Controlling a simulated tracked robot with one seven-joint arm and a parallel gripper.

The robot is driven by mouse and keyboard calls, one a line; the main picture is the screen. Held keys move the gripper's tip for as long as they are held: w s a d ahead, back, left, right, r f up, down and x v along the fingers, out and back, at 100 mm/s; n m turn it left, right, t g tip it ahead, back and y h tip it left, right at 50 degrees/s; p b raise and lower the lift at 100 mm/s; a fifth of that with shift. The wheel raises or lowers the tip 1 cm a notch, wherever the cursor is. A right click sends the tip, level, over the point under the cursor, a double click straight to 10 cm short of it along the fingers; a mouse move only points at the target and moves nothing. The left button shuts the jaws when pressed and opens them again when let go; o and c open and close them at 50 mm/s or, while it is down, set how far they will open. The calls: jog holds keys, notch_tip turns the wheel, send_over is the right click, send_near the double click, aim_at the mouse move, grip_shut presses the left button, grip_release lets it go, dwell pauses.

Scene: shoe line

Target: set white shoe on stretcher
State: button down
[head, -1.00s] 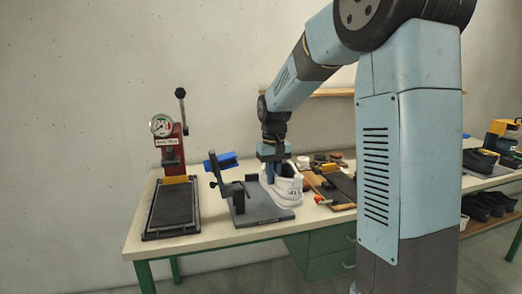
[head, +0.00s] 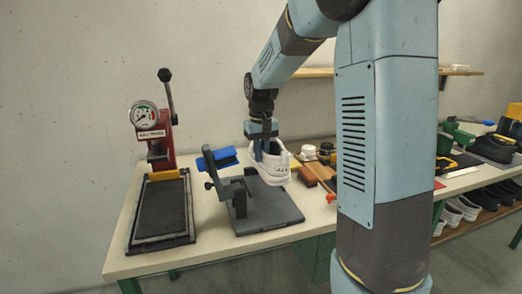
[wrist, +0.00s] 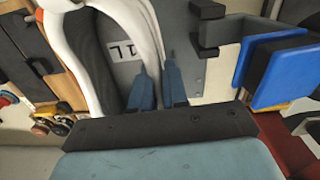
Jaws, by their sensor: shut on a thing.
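The white shoe (head: 277,167) hangs from my gripper (head: 266,157) above the right part of the stretcher's grey base plate (head: 262,218). In the wrist view my gripper (wrist: 158,85) is shut on the shoe's upper wall, with the white rim (wrist: 146,40) running between the blue fingers. The stretcher stands to the left of the shoe, with a dark upright post and a blue pad (head: 220,157). The blue pad also shows at the right of the wrist view (wrist: 275,70). The shoe's sole is hidden in the wrist view.
A red press with a dial gauge (head: 144,117) and dark bed (head: 162,208) stands left on the table (head: 130,245). Tools and small jars (head: 308,151) lie right of the stretcher, partly behind my arm. More shoes (head: 490,148) sit far right.

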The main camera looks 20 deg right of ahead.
jog(key=shift+d+f, duration=0.1)
jog(key=shift+f, duration=5.5)
jog(key=shift+f, duration=0.4)
jog(key=c, duration=1.1)
grip_release()
jog(key=shift+o, duration=0.2)
notch_tip(320, 180, up, 13)
jog(key=shift+f, duration=0.1)
jog(key=shift+r, duration=0.4)
jog(key=shift+s+r, duration=0.2)
jog(key=shift+r, duration=0.05)
jog(key=s+r+t, duration=0.2)
jog(key=s+r, duration=0.1)
jog(key=s, duration=1.1)
jog(key=s+r+t, duration=0.3)
jog(key=s+r, duration=0.1)
jog(key=s, duration=1)
jog(key=shift+d+m+t, duration=0.15)
jog(key=shift+m+t, duration=0.15)
